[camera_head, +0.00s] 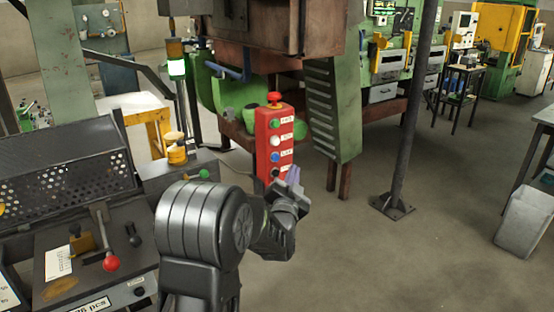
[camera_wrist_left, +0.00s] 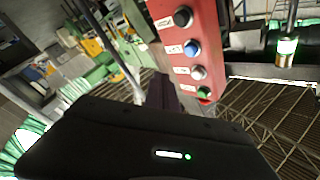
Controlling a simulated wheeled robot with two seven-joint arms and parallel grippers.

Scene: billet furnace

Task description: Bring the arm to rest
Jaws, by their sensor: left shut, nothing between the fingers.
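My left arm comes up from the bottom of the head view, dark grey and bent. Its gripper (camera_head: 291,182) is shut and empty. It is in front of the lower end of a red button box (camera_head: 267,142), and I cannot tell whether it touches the box. The box has a red mushroom button (camera_head: 274,98) on top and green, white, blue and dark buttons below. In the left wrist view the red button box (camera_wrist_left: 188,50) appears upside down, beyond the dark gripper body. My right gripper is in neither view.
A control desk (camera_head: 75,240) with a red-knobbed lever (camera_head: 110,263) stands at the left. Green and brown machinery (camera_head: 335,90) stands behind the box. A grey post (camera_head: 408,120) rises to the right, and a bin (camera_head: 523,222) stands at far right. The floor between them is clear.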

